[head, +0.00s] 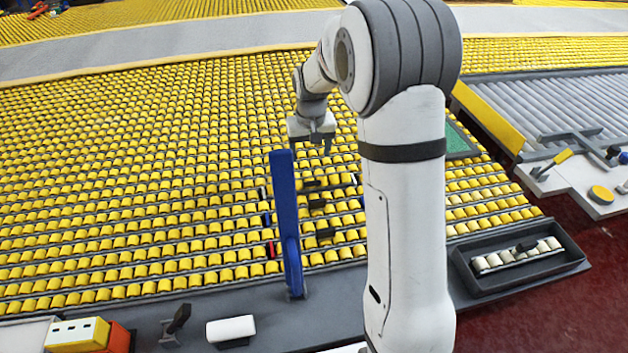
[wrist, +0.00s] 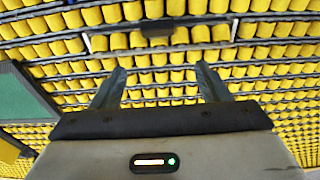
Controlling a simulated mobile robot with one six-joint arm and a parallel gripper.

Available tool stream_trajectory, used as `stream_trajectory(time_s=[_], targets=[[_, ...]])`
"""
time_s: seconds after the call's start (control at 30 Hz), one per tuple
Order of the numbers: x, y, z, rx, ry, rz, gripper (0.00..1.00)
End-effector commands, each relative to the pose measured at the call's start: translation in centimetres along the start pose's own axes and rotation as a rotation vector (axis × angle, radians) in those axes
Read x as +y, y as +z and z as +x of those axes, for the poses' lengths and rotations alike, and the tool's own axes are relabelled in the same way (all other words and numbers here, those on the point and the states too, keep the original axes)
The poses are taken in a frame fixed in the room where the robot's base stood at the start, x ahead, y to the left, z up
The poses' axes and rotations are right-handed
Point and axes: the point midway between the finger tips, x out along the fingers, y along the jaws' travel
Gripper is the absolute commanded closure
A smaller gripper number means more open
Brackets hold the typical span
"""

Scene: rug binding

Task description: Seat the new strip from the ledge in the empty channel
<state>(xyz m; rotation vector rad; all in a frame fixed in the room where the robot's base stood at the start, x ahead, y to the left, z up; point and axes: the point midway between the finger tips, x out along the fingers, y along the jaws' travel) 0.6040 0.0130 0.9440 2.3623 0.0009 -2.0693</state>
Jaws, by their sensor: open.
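My gripper (head: 318,143) is open and empty above the yellow roller field (head: 130,180), behind the top of an upright blue panel (head: 286,225). In the wrist view its two fingers (wrist: 160,85) are spread, with yellow rollers beyond them. A strip with a black grip block (wrist: 158,28) lies among the rows, ahead of the fingertips and apart from them. More black grips (head: 325,233) show right of the panel in the head view. A strip with cream rollers (head: 490,262) lies in a dark tray (head: 462,258) at right. I cannot make out an empty channel; my arm and the panel hide part of the rows.
The grey front ledge (head: 270,315) carries a white block (head: 230,328), a black clip-like piece (head: 178,320) and a yellow-and-orange box (head: 85,335). A green panel (head: 457,140) lies behind my arm. A tool with a yellow handle (head: 562,157) rests on the right-hand table.

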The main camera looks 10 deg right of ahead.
Motion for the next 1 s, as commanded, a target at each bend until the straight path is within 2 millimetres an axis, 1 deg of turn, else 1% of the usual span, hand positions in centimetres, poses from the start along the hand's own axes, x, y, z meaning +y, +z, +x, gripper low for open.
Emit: stream_trajectory(time_s=[0.03,0.2,0.33,0.47,0.67,0.9,1.0], targets=[[-0.1,1.0,1.6,0.046,0.000,0.000,0.31],[-0.2,3.1,2.5,0.186,-0.001,-0.001,0.31],[-0.3,4.1,2.7,0.245,-0.001,-0.002,0.31],[-0.3,4.1,3.3,0.260,-0.001,-0.002,0.31],[-0.2,3.6,5.4,0.259,0.000,-0.001,0.31],[0.2,3.2,8.9,0.257,0.000,0.001,0.31],[0.2,2.9,9.8,0.260,0.001,0.000,0.31]])
